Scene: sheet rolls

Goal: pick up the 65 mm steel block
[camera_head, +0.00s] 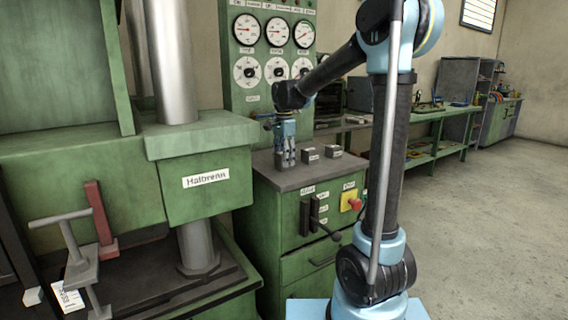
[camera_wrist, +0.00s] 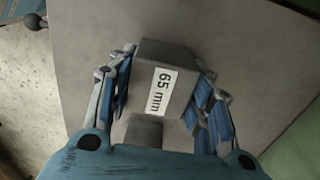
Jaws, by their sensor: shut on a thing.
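The 65 mm steel block (camera_wrist: 150,60) is a grey block with a white "65 mm" label, seen in the wrist view between my gripper's blue fingers (camera_wrist: 163,90). The fingers press on its left and right sides. In the head view, my gripper (camera_head: 286,160) points down at the left part of the grey cabinet top (camera_head: 290,182), and the block there is mostly hidden by the fingers. I cannot tell whether the block touches the top. Part of another grey block (camera_wrist: 143,131) shows below the labelled block in the wrist view.
Two small labelled blocks, a nearer one (camera_head: 310,156) and a farther one (camera_head: 333,152), stand right of my gripper on the cabinet top. A gauge panel (camera_head: 270,60) rises behind. A green press (camera_head: 195,180) stands at the left. Levers and a red button (camera_head: 355,204) are on the cabinet front.

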